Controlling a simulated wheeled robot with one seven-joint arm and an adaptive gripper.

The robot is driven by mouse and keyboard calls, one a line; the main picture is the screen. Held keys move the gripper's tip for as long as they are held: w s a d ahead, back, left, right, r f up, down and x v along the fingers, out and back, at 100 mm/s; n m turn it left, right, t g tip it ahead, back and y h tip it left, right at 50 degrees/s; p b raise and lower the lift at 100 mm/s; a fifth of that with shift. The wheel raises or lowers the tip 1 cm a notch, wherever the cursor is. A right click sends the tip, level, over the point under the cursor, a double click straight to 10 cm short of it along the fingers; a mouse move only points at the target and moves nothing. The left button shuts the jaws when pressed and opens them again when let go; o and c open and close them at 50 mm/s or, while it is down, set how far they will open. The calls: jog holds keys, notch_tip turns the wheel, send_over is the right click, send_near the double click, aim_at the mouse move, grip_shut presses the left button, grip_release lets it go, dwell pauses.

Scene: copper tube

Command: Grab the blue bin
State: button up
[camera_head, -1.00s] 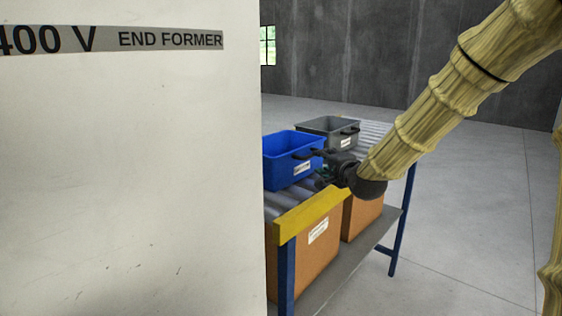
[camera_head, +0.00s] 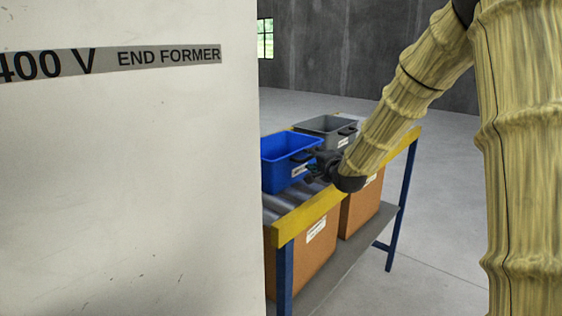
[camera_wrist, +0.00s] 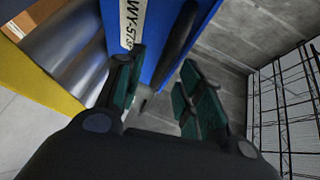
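The blue bin (camera_head: 283,172) stands on the roller table, with a white label and a dark handle on its near right side. My gripper (camera_head: 311,173) is beside that side in the head view. In the wrist view, the open gripper (camera_wrist: 158,98) has green-padded fingers well apart, with nothing clamped between them. The bin's blue wall (camera_wrist: 154,62), its label and its black handle (camera_wrist: 177,42) lie just beyond the fingertips. The handle lines up with the gap between the fingers. I cannot tell whether a finger touches the bin.
A grey bin (camera_head: 318,126) stands behind the blue one. The table has a yellow edge (camera_head: 308,213) and blue legs, with orange boxes (camera_head: 316,248) beneath. A large pale machine panel (camera_head: 130,190) blocks the left side. Open floor (camera_head: 440,262) lies to the right.

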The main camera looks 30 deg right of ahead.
jog(key=shift+w+d+f, duration=0.15)
jog(key=shift+w, duration=0.5)
jog(key=shift+c, duration=0.3)
grip_shut()
